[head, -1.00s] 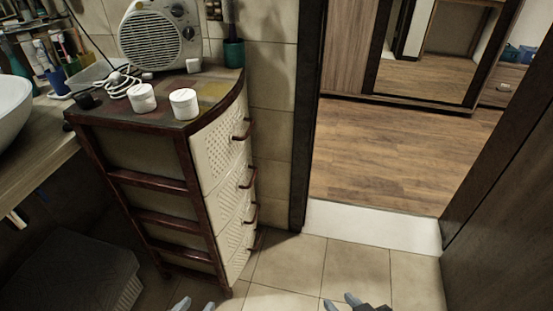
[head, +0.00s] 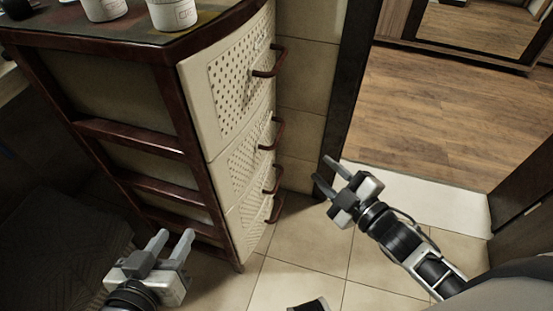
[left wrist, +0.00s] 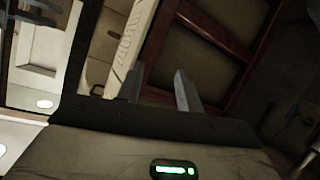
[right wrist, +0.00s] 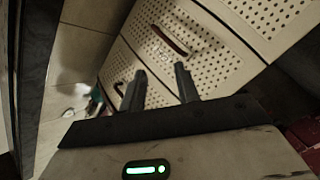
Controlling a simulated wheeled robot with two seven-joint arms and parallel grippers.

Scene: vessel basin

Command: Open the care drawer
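A drawer cabinet with a dark red-brown frame (head: 105,135) and cream perforated fronts stands at left and centre in the head view. Its top drawer (head: 228,85) and the drawers below all look shut. Brown bar handles stick out, the top one (head: 270,62) above the second (head: 274,134). No label tells which is the care drawer. My right gripper (head: 323,171) is open and empty, right of the cabinet front and apart from the handles. In the right wrist view, a handle (right wrist: 170,41) shows beyond its fingers. My left gripper (head: 175,236) is open and empty beside the cabinet's lower side.
White jars (head: 173,13) stand on the cabinet top. A dark door frame (head: 352,90) rises right of the cabinet, with a white threshold (head: 430,195) and wood floor beyond. Tiled floor (head: 300,265) in front of the drawers is clear. A dark box-like object (head: 60,240) lies at lower left.

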